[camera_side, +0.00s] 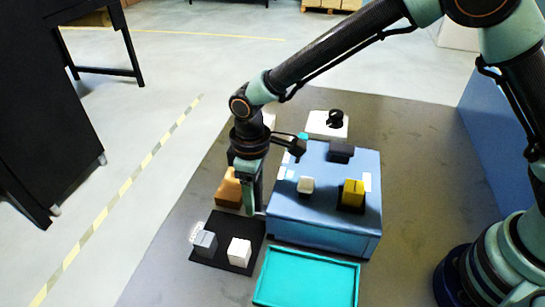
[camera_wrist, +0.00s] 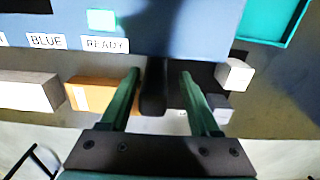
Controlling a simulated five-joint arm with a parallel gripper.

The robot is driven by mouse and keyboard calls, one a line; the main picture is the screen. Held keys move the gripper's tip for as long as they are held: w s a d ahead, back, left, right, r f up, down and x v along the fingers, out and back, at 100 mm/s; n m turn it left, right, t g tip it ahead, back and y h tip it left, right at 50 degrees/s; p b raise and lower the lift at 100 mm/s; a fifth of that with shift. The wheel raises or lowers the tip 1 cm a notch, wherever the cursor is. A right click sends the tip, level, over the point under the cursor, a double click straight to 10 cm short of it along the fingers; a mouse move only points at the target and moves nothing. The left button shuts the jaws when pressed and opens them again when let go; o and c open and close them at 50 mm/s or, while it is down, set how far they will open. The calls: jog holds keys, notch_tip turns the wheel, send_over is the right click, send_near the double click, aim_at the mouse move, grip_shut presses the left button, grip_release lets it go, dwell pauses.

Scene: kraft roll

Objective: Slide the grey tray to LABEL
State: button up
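No tray that is plainly grey shows, and I cannot read a sign saying LABEL. A black flat mat or tray (camera_side: 222,223) lies on the floor mat left of a blue box, with a grey cube (camera_side: 205,243) and a white cube (camera_side: 239,251) on it. My gripper (camera_side: 251,207) points down between the blue box and a brown box, just behind the black mat. In the wrist view my gripper (camera_wrist: 160,72) has its fingers apart. A dark rounded shape (camera_wrist: 152,90) shows between them; I cannot tell what it is or whether it touches.
The blue box (camera_side: 315,225) bears a yellow block (camera_side: 353,193), a white block and a dark block. A teal tray (camera_side: 306,280) lies in front; the brown box (camera_side: 228,190) stands close left of my gripper.

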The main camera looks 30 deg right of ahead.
notch_tip(320, 180, up, 12)
jog(key=shift+r, duration=0.1)
dwell(0.6)
jog(key=shift+d+r, duration=0.15)
jog(key=shift+d, duration=0.15)
jog(key=s+d+r+m+t, duration=0.1)
jog(key=d+r+m, duration=0.1)
jog(key=d+r, duration=0.35)
jog(key=s+d+r+m+t, duration=0.1)
jog(key=d+r+m+t, duration=0.1)
jog(key=d, duration=0.7)
jog(key=s+d+m+t, duration=0.2)
jog(key=s+d+m, duration=0.3)
jog(key=d, duration=0.6)
jog(key=s, duration=0.2)
jog(key=shift+s+d+r+t, duration=0.2)
jog(key=shift+s+t, duration=0.1)
jog(key=shift+s, duration=0.1)
